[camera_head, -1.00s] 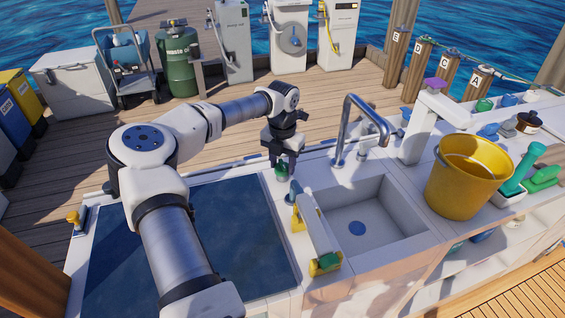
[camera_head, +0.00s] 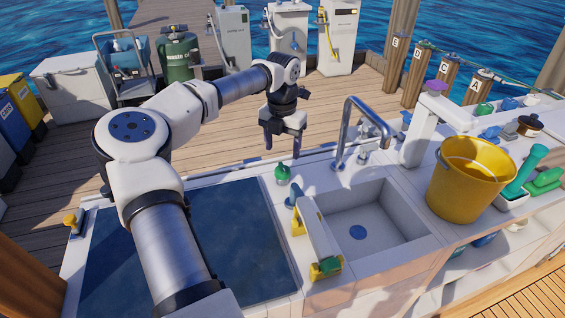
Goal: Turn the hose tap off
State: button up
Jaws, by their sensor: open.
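A small green knob (camera_head: 283,173) stands on the pale counter at the back-left of the sink; I cannot tell for certain that it is the hose tap. My gripper (camera_head: 283,148) is open and empty, pointing down above and slightly behind the knob, apart from it. Its two dark fingers are spread. A blue-topped fitting (camera_head: 291,197) and a yellow fitting (camera_head: 73,221) also stand on the counter. No hose clearly shows at any of these.
The sink (camera_head: 368,215) with its tall metal faucet (camera_head: 350,130) lies right of the gripper. A yellow bucket (camera_head: 462,185) is further right. A blue panel (camera_head: 190,235) lies left.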

aim_at(282, 166)
notch_tip(282, 166, up, 7)
jog(key=shift+f+b, duration=0.2)
jog(key=shift+b, duration=0.1)
